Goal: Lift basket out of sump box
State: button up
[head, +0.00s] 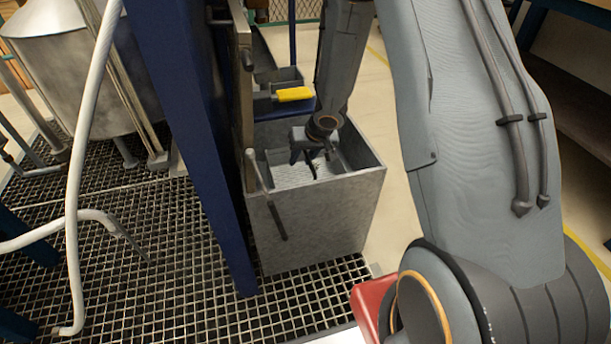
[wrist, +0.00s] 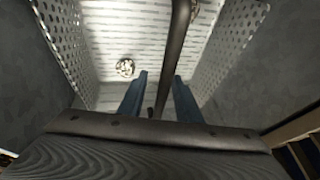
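The grey sump box (head: 325,225) stands on the floor grating in the middle of the head view. The basket (head: 287,176) sits inside it, and its pale perforated walls (wrist: 225,35) and slotted bottom show in the wrist view. A dark bar-like handle (wrist: 178,45) crosses above the basket. My gripper (head: 308,165) reaches down into the box opening. In the wrist view its two blue fingers (wrist: 160,78) are apart, one on each side of the handle, with a gap visible at the left finger. The fingertips are partly hidden in the head view.
A blue post (head: 190,130) rises close to the left of the box. A tray with a yellow object (head: 294,94) lies behind it. A white hose (head: 75,200) and a metal tank (head: 60,65) are at the left. A small round object (wrist: 125,68) lies in the basket.

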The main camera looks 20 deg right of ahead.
jog(key=shift+f, duration=0.25)
dwell(0.3)
grip_shut()
